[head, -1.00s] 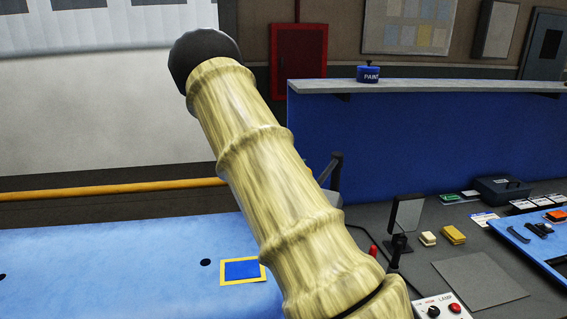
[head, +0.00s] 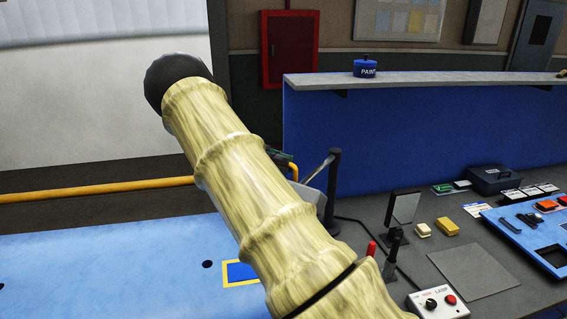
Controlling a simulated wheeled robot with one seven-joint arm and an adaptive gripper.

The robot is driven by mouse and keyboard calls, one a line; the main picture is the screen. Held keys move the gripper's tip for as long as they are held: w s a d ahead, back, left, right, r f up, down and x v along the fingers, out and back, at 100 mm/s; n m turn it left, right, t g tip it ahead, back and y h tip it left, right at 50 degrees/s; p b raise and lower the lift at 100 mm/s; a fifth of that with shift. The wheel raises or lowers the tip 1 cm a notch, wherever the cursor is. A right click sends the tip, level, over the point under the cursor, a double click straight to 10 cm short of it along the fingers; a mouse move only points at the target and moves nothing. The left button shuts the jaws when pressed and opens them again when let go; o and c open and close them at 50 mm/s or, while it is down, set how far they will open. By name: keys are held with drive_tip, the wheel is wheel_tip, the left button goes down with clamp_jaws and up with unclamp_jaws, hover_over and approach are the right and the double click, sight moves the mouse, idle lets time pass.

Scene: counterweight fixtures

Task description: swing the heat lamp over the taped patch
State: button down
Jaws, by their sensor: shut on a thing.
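The taped patch (head: 237,274) is a blue rectangle with a yellow tape border on the light blue table. My sleeved arm covers its right part. What looks like the heat lamp's stand is a dark upright post (head: 332,188) just right of my arm. A thin grey bar runs from the post down and left to a pale grey piece (head: 306,191), perhaps the lamp's head, partly hidden by my arm. It is to the right of and beyond the patch in the picture. My gripper is hidden behind my arm, so its hold does not show.
A control box labelled LAMP (head: 438,302) has a black knob and a red button. A blue partition (head: 430,130) stands behind. The light blue table (head: 90,265) is clear at left.

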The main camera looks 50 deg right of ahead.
drive_tip(key=shift+f, duration=0.1)
drive_tip(key=c, duration=1.7)
unclamp_jaws()
drive_tip(key=shift+w, duration=0.1)
drive_tip(key=shift+o, duration=1.2)
drive_tip(key=shift+a, duration=0.1)
drive_tip(key=shift+w+a, duration=0.1)
drive_tip(key=shift+a, duration=0.05)
drive_tip(key=shift+d+f, duration=0.1)
drive_tip(key=shift+d, duration=0.55)
drive_tip(key=shift+a+r, duration=0.2)
wheel_tip(320, 180, up, 9)
drive_tip(key=shift+d+r, duration=0.15)
drive_tip(key=shift+r, duration=0.05)
drive_tip(key=shift+d, duration=0.1)
